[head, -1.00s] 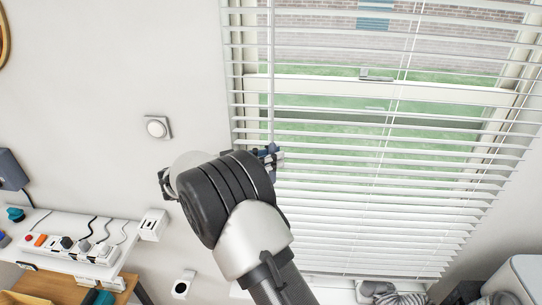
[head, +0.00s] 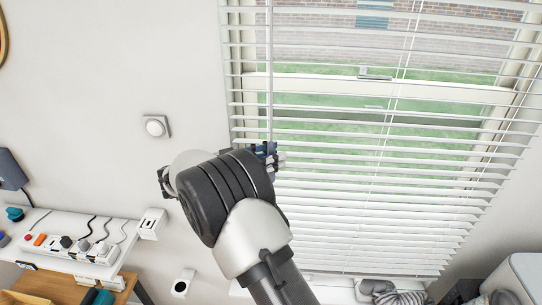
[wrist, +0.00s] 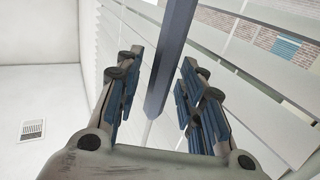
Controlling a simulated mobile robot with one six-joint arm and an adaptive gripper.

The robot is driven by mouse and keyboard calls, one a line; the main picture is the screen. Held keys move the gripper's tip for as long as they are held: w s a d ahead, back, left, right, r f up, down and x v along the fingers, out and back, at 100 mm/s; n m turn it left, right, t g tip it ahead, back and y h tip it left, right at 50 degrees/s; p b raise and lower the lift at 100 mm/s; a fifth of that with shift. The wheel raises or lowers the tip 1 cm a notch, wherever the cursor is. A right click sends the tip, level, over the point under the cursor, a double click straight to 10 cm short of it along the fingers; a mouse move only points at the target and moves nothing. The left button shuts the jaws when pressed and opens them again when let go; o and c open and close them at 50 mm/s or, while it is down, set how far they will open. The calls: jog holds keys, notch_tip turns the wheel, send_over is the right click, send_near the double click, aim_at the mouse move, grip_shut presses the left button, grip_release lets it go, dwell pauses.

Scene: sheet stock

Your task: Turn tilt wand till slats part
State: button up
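The tilt wand (head: 270,75) hangs along the left part of the white blind (head: 400,205). In the wrist view the wand (wrist: 168,60) runs between the two blue-padded fingers of my gripper (wrist: 160,95), with a gap visible on each side. My gripper is open around it. In the head view my gripper (head: 266,158) is at the blind's left side, partly hidden by my wrist. The upper slats are parted, with brick wall and grass showing between them. The lower slats look closer together from this angle.
Grey striped cloth (head: 392,293) lies below the window.

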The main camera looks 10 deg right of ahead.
jog(key=s+a, duration=0.2)
jog(key=a, duration=0.9)
jog(key=shift+s+a, duration=0.15)
jog(key=shift+a, duration=0.25)
